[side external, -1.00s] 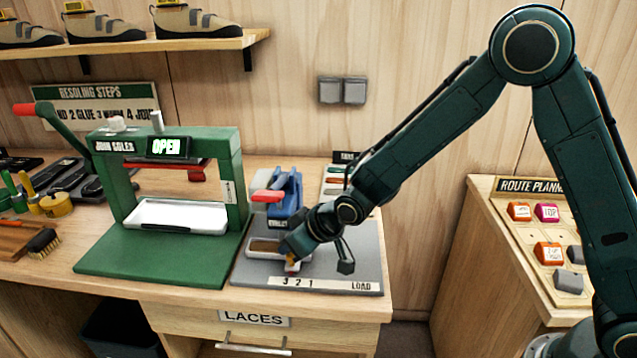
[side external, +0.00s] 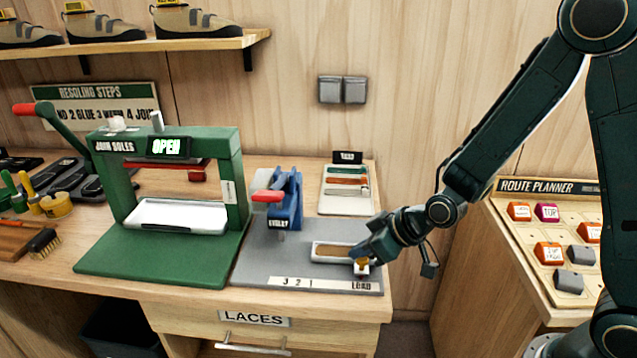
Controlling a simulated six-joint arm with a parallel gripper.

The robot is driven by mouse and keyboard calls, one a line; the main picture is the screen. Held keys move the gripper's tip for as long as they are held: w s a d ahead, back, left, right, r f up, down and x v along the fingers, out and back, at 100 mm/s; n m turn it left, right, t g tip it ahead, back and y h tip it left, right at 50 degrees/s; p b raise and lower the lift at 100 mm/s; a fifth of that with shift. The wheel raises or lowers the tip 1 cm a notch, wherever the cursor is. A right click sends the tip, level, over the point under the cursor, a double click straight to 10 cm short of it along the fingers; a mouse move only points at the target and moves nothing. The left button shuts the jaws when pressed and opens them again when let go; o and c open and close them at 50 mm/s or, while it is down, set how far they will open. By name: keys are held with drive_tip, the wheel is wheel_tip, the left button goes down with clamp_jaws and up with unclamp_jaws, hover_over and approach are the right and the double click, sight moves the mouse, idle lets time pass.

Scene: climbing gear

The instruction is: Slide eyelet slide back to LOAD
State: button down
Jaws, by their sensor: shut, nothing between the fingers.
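The eyelet slide (side external: 330,252), a pale tray with a brown insert, lies on the grey base plate (side external: 258,262). It is at the right part of the plate, above the LOAD end of the label strip (side external: 318,284). The strip reads 3 2 1 at its left and LOAD at its right. My gripper (side external: 360,265) is at the slide's right end, low over the plate, and its fingers are shut with nothing between them. A small whitish and orange part shows at the fingertips; whether they touch the slide is hard to tell. The blue eyelet press (side external: 287,198) with a red handle stands behind and left.
The green JOIN SOLES press (side external: 160,190) stands at the left and its sign reads OPEN. A pale board with coloured laces (side external: 347,190) lies behind the slide. The route planner panel (side external: 548,240) is at the right, beyond a gap. The plate's left part is clear.

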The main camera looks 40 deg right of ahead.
drive_tip(key=shift+s+d+f, duration=0.15)
drive_tip(key=shift+s+d, duration=0.05)
drive_tip(key=shift+s, duration=0.15)
drive_tip(key=shift+s, duration=0.1)
drive_tip(key=shift+w+r+v, duration=0.15)
drive_tip(key=shift+v, duration=0.85)
drive_tip(key=shift+w+r+v, duration=0.1)
drive_tip(key=shift+w+v, duration=0.05)
drive_tip(key=shift+v, duration=0.85)
wheel_tip(320, 180, up, 8)
drive_tip(key=shift+s+f, duration=0.15)
drive_tip(key=shift+s, duration=0.1)
drive_tip(key=s+d+r+m+g+h, duration=0.1)
drive_tip(key=s+r, duration=0.3)
drive_tip(key=s, duration=0.5)
drive_tip(key=s+d+r+m+g+h, duration=0.1)
drive_tip(key=s+d+r, duration=0.3)
drive_tip(key=s, duration=0.6)
drive_tip(key=shift+s+d+m+g+h, duration=0.2)
drive_tip(key=shift+m+g+h, duration=0.1)
drive_tip(key=shift+m, duration=0.5)
